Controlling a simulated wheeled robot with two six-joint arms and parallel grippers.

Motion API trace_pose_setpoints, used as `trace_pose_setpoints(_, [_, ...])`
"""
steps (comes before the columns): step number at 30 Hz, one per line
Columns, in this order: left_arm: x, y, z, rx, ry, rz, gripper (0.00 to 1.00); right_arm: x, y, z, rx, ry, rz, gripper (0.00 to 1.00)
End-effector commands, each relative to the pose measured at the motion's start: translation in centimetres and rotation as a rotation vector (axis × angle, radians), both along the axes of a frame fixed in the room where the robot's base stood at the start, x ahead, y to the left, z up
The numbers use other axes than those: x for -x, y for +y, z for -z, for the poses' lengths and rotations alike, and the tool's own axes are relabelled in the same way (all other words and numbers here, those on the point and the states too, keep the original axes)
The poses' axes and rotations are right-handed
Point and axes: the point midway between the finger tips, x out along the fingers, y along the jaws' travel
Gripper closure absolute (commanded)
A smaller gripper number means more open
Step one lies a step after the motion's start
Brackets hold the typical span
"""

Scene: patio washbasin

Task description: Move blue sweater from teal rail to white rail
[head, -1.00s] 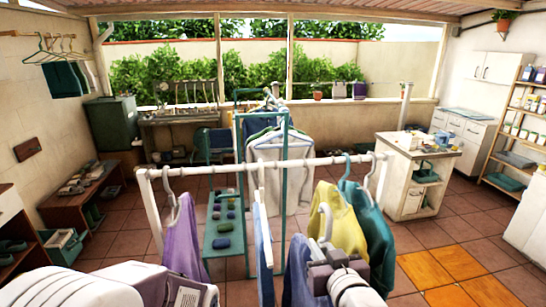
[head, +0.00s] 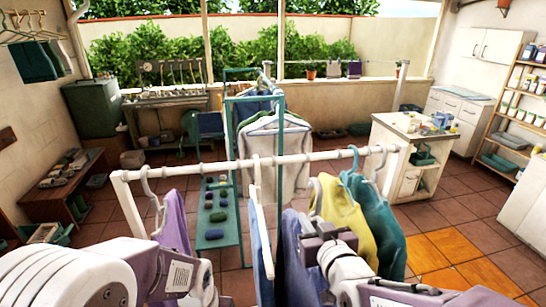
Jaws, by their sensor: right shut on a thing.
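The white rail (head: 225,166) crosses the near middle. My right gripper (head: 318,238) is just below and in front of it, shut on the hanger of the blue sweater (head: 298,268). The sweater hangs down and is partly hidden by my gripper. The hanger's pale hook shows just above the gripper, below the bar in the picture; I cannot tell whether it touches the bar. The teal rail (head: 230,130) stands behind, with a pale hooded top (head: 275,150) and blue clothes (head: 258,104) on it. My left arm enters at lower left; its gripper is out of view.
On the white rail hang a purple garment (head: 176,222), another blue garment on a white hanger (head: 261,245), a yellow one (head: 343,218) and a teal one (head: 383,225). The bar is bare between the purple and blue garments.

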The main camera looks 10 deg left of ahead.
Motion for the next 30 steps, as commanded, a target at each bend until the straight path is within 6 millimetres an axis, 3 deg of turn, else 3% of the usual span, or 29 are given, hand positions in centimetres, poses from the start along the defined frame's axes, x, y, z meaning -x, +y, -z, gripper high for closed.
trace_pose_setpoints(19, [0.0,0.0,0.5,0.0,0.0,0.0,0.64,-0.4,0.2,0.1,-0.002,-0.005,0.0,1.0])
trace_pose_setpoints(23, [0.0,0.0,1.0,0.0,0.0,0.0,0.64,-1.8,0.6,0.3,-0.001,-0.004,0.001,1.0])
trace_pose_setpoints(30, [0.0,0.0,1.6,0.0,0.0,0.0,0.64,-6.1,2.0,0.6,-0.001,-0.004,0.001,1.0])
